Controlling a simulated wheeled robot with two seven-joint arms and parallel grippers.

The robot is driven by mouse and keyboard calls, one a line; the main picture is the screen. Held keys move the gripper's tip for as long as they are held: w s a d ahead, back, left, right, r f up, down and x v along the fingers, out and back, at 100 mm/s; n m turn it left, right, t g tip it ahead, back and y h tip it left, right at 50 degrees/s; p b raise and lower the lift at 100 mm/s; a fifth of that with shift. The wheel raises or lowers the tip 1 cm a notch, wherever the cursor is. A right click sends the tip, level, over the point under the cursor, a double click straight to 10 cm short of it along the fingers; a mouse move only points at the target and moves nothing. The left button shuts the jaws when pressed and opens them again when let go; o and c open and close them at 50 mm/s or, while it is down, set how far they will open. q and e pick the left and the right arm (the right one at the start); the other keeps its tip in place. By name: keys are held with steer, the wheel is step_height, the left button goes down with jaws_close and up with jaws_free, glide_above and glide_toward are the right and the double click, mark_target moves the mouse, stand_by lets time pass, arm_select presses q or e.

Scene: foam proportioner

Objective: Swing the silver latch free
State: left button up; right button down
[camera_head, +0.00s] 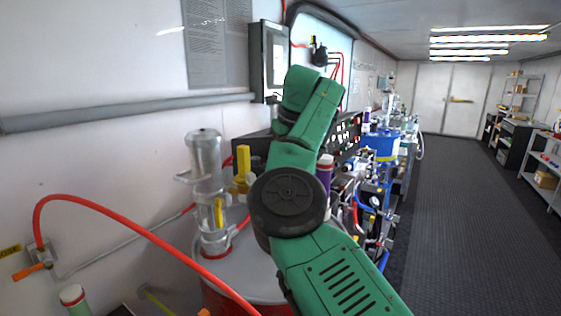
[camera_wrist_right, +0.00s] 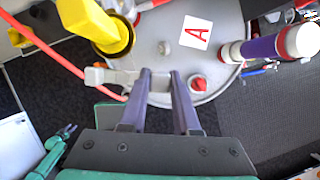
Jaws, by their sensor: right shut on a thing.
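The silver latch (camera_wrist_right: 105,77) is a pale grey bar at the edge of a round metal lid (camera_wrist_right: 222,82) in the right wrist view. My right gripper (camera_wrist_right: 162,73) has its two dark fingers over the lid's rim, shut on the latch, with a gap showing between the fingers. The fingers hide part of the bar. In the head view my green right arm covers the gripper and the latch, and the lid (camera_head: 235,283) shows to its left. A small green claw, seemingly my left gripper (camera_wrist_right: 68,131), shows at lower left of the wrist view; its opening is unclear.
A yellow handle (camera_wrist_right: 112,32) rises beside the latch. A purple and white cylinder (camera_wrist_right: 262,46) stands at the lid's right. A clear cylinder (camera_head: 206,165) and a red hose (camera_head: 130,232) are left of my arm. The dark floor (camera_head: 455,200) at right is clear.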

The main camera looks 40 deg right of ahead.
steer(key=shift+f, duration=0.1)
stand_by(0.3)
steer(key=c, duration=0.6)
jaws_free()
steer(key=shift+c, duration=0.2)
steer(key=shift+w, duration=0.15)
steer(key=p+v, duration=0.2)
steer(key=v, duration=1.2)
steer(key=shift+r, duration=0.25)
